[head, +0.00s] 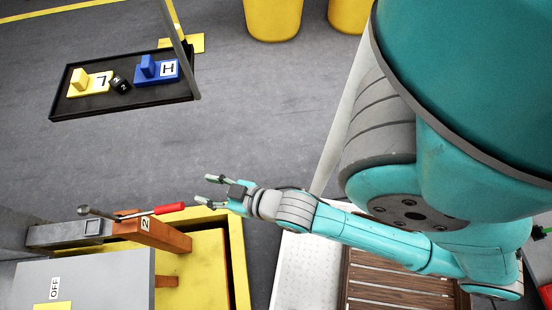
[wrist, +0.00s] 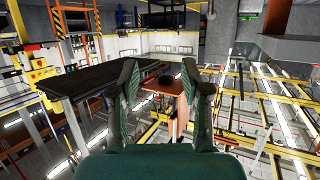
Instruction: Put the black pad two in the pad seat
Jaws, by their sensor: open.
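The black pad two (head: 122,86) is a small dark piece with a white 2. It lies on a black tray (head: 135,104) at the upper left of the head view, between a yellow block and a blue block. My gripper (head: 212,187) is open and empty, below and to the right of the tray and well apart from it. Its two fingers also show spread in the wrist view (wrist: 160,76). An orange block (head: 155,233) marked 2 stands at the lower left. I cannot tell which part is the pad seat.
The yellow block (head: 78,78) has an L plate and the blue block (head: 146,66) an H plate. A hanging bar (head: 178,40) rises beside the tray. A red-handled lever (head: 168,208) lies near my gripper. Yellow bins (head: 272,18) stand at the top. Grey floor between is clear.

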